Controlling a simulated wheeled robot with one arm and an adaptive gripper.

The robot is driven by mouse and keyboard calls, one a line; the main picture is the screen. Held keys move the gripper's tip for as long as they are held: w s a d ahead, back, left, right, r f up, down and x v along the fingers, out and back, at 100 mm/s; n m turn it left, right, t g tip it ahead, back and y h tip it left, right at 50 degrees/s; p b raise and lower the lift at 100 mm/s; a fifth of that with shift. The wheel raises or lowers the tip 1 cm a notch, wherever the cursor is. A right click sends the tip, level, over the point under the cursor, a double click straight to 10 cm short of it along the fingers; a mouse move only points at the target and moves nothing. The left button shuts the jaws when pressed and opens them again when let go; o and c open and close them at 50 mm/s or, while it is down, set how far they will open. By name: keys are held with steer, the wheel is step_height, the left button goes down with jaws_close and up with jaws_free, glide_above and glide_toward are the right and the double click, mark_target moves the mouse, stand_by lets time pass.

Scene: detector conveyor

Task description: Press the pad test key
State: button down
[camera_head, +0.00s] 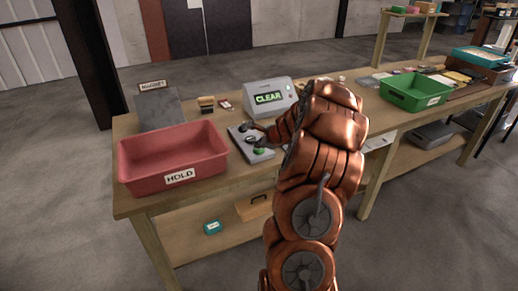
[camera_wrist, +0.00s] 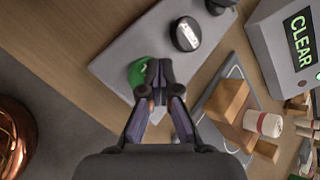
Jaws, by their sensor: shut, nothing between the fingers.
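A flat grey key pad (camera_head: 240,134) lies on the bench in front of the display box, with round keys on it. In the wrist view, the pad (camera_wrist: 125,45) carries a green key (camera_wrist: 136,74), a black key with a pale label (camera_wrist: 187,35), and another dark key at the top edge (camera_wrist: 217,5). I cannot read the key labels. My gripper (camera_wrist: 160,72) is shut and empty, its tips over the right side of the green key and partly hiding it. I cannot tell whether they touch it. In the head view, my gripper (camera_head: 259,137) is low over the pad.
The display box (camera_head: 271,97) reads CLEAR. A red HOLD bin (camera_head: 150,160) stands left of the pad, and a green bin (camera_head: 400,98) farther right. A tray with wooden blocks (camera_wrist: 229,99) and a red and white cup (camera_wrist: 263,123) lie near my gripper.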

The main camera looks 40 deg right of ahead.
mark_target(260, 150)
steer(key=shift+r+p, duration=0.45)
steer(key=shift+r, duration=0.15)
step_height(260, 150, up, 5)
steer(key=p, duration=0.4)
steer(key=shift+p, duration=0.4)
stand_by(0.5)
